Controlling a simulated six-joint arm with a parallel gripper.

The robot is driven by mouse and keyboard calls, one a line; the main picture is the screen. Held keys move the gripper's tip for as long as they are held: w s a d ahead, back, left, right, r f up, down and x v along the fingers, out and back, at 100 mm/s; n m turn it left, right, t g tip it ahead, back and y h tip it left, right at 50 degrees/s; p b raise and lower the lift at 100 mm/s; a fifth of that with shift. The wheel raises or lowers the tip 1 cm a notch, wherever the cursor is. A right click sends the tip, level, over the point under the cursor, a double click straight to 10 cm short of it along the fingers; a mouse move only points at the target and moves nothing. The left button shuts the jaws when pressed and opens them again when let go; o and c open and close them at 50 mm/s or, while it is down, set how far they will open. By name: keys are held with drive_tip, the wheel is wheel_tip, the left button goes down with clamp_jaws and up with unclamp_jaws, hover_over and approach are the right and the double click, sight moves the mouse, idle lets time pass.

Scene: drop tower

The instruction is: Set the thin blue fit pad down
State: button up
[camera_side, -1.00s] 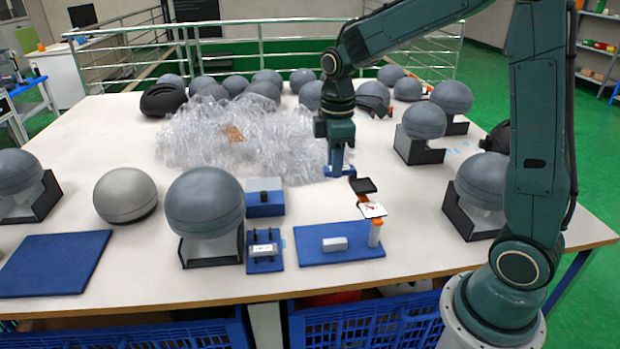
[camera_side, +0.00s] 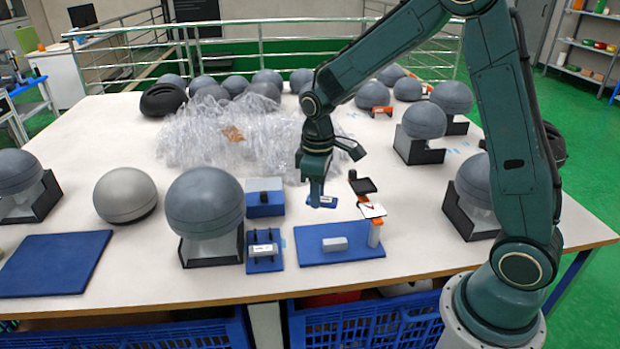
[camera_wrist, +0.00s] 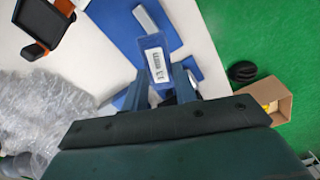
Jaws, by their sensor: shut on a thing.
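The thin blue fit pad (camera_side: 324,202) is in my gripper (camera_side: 318,190), low over the white table and behind the blue base plate. In the wrist view the pad (camera_wrist: 151,46), with a white printed label, juts out from between the fingers of my gripper (camera_wrist: 160,88). The fingers are shut on its near end, which they partly hide. I cannot tell whether the pad touches the table.
The blue base plate (camera_side: 308,240) carries a grey block (camera_side: 335,244) and a post (camera_side: 376,234). A black tray (camera_side: 363,186) stands close right of my gripper. A small blue box (camera_side: 264,209) is to the left. Clear plastic (camera_side: 215,145) lies behind.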

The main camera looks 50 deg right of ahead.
drive_tip(key=a+f+m, duration=0.3)
drive_tip(key=f+m, duration=0.1)
drive_tip(key=f, duration=0.4)
drive_tip(key=shift+w+a+m, duration=0.15)
drive_tip(key=shift+w+m, duration=0.15)
drive_tip(key=shift+w, duration=0.15)
wheel_tip(320, 180, up, 17)
drive_tip(key=s+d+m, duration=0.3)
drive_tip(key=d, duration=0.6)
drive_tip(key=s+d+m, duration=0.3)
drive_tip(key=d, duration=0.7)
drive_tip(key=s+d+m, duration=0.3)
drive_tip(key=d, duration=0.6)
drive_tip(key=f, duration=0.5)
drive_tip(key=shift+d+f, duration=0.25)
drive_tip(key=shift+d, duration=0.1)
wheel_tip(320, 180, down, 16)
drive_tip(key=shift+f, duration=0.1)
